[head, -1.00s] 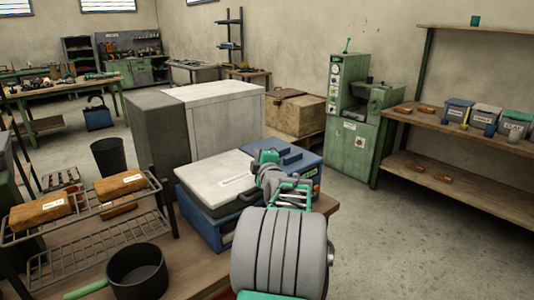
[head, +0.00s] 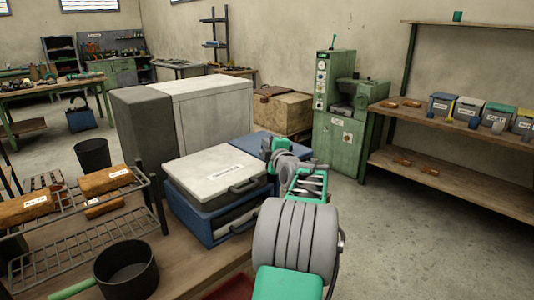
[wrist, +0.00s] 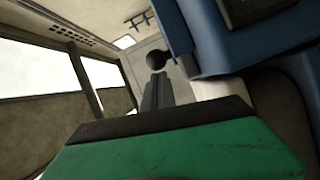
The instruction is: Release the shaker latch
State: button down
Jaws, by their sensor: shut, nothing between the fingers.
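A blue machine with a pale, labelled lid (head: 222,172) and a dark front handle stands on the bench in the head view; I take it to be the shaker. Its blue right part lies partly behind my arm. My gripper's end is at the far end of the arm in the head view, its fingertips hidden there. In the wrist view, my gripper (wrist: 157,92) is shut and empty, its dark fingers together beyond the green wrist housing. A round black knob (wrist: 156,60) shows just past the fingertips; I cannot tell whether they touch. I cannot clearly make out a latch.
A wire rack (head: 85,220) with brown packages and a dark pot (head: 126,268) stand left of the machine. A large grey cabinet (head: 205,115) rises behind it. A green machine (head: 340,125) and shelves stand farther right. The floor at right is clear.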

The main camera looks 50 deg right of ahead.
jog(key=shift+s+d, duration=0.1)
jog(key=shift+d, duration=0.05)
jog(key=shift+w+a+f+b, duration=0.1)
jog(key=shift+w+a+b, duration=0.1)
jog(key=shift+a+b, duration=0.35)
jog(key=a+b, duration=0.2)
jog(key=a, duration=0.1)
jog(key=shift+w+a+r+b, duration=0.15)
jog(key=shift+w+r+b, duration=0.2)
jog(key=shift+r+b, duration=0.05)
jog(key=v, duration=0.9)
jog(key=shift+s, duration=0.2)
jog(key=shift+a+r, duration=0.1)
